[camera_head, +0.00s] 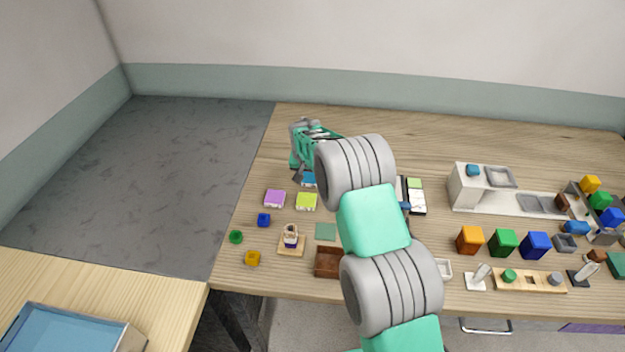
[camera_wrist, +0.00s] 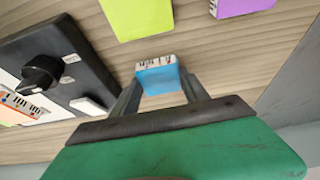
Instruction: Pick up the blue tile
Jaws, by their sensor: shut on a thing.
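The blue tile (camera_wrist: 158,79) is a small light-blue block with a pale, dark-marked strip along one edge. In the wrist view it sits between the two fingers of my gripper (camera_wrist: 158,88), which is shut on it. In the head view the blue tile (camera_head: 309,179) shows just below my gripper (camera_head: 302,177), partly hidden by it and my arm. I cannot tell whether the tile touches the table.
A lime tile (camera_head: 306,201) and a purple tile (camera_head: 274,198) lie close by on the wooden table (camera_head: 420,130). A dark panel with a black knob (camera_wrist: 42,72) is at left in the wrist view. The table's back strip is clear.

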